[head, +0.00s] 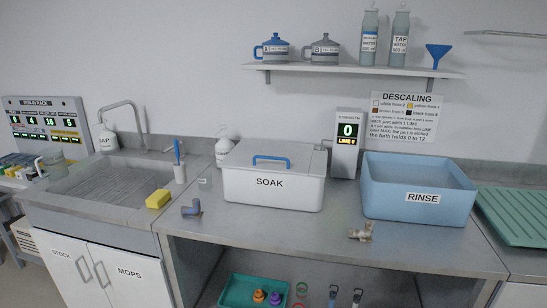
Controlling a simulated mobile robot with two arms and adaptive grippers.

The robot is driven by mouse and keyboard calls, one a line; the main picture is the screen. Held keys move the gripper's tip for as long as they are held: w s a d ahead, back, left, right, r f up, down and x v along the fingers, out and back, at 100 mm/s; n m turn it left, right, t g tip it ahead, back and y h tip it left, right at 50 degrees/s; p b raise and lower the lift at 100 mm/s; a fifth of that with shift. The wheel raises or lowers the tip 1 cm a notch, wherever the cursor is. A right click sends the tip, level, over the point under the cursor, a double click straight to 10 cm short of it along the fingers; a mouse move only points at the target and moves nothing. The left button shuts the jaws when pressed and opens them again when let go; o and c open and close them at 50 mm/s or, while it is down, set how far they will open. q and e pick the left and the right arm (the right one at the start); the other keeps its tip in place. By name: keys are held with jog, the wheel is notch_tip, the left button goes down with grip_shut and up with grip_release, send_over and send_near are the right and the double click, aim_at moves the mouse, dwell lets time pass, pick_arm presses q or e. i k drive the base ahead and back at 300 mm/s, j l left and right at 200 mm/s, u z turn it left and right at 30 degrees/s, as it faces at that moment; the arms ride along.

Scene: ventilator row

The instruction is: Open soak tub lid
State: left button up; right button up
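The white soak tub (270,190), labelled SOAK, stands on the steel counter in the middle of the head view. Its lid (268,154) is down over the top and looks closed. A blue bar handle (271,160) shows on the lid. The inside of the tub is hidden. Neither of my grippers shows in this view.
A blue rinse tub (416,190) stands open to the right. A strength display (346,145) stands behind, between the tubs. A grey elbow part (192,208) and a beige fitting (361,232) lie on the counter (290,236). A shelf (355,70) hangs above.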

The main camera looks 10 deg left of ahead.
aim_at(301, 159)
jog(key=i+j, duration=0.1)
jog(key=j, duration=0.2)
jog(key=i+j, duration=0.15)
jog(key=j, duration=0.2)
jog(key=i+j, duration=0.1)
jog(key=j, duration=0.2)
jog(key=i+j, duration=0.1)
jog(key=j, duration=0.2)
